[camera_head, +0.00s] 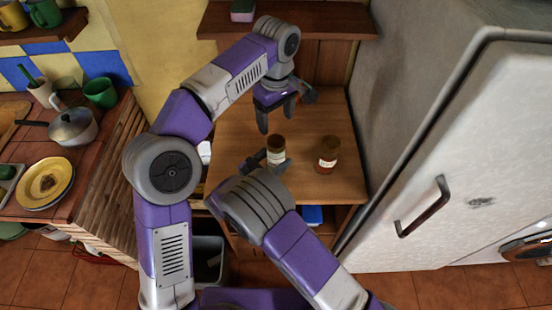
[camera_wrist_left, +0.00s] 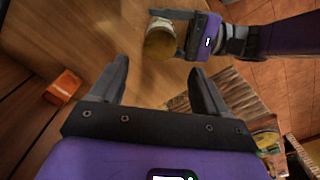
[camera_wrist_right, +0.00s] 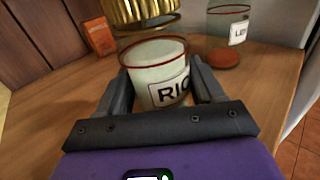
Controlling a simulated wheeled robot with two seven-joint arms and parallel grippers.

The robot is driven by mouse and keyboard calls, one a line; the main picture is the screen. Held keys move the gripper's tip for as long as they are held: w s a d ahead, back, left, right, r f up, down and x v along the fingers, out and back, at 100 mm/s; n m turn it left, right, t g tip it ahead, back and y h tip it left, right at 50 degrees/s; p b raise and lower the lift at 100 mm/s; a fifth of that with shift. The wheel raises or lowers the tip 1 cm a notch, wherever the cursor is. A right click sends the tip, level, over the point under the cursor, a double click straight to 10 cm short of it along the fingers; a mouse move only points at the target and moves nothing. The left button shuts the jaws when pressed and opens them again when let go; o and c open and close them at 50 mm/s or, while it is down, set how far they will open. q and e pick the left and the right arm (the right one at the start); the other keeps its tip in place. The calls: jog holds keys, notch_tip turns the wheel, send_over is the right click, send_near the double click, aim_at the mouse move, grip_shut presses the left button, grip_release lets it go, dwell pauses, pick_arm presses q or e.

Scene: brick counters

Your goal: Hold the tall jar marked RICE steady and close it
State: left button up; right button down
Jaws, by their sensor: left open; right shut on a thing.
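The RICE jar (camera_wrist_right: 160,72) is clear glass with white contents and a label reading "RIC" in the right wrist view. It stands upright on the wooden table, and shows in the head view (camera_head: 276,158). My right gripper (camera_wrist_right: 160,66) is shut on its body from the side. A ribbed gold lid (camera_wrist_right: 140,12) is at the jar's top; it shows from above in the left wrist view (camera_wrist_left: 160,43). I cannot tell whether it is tightened. My left gripper (camera_head: 277,118) is open and empty, above the table behind the jar, apart from the lid.
A second jar (camera_head: 327,155), labelled "LE" with orange-red contents, stands right of the RICE jar. An orange box (camera_wrist_right: 99,36) stands at the table's back. A fridge (camera_head: 450,150) borders the table on the right. The table's front right (camera_head: 335,190) is clear.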

aim_at(276, 141)
pick_arm(q)
jog(key=shift+n, duration=0.4)
jog(key=shift+f, duration=4)
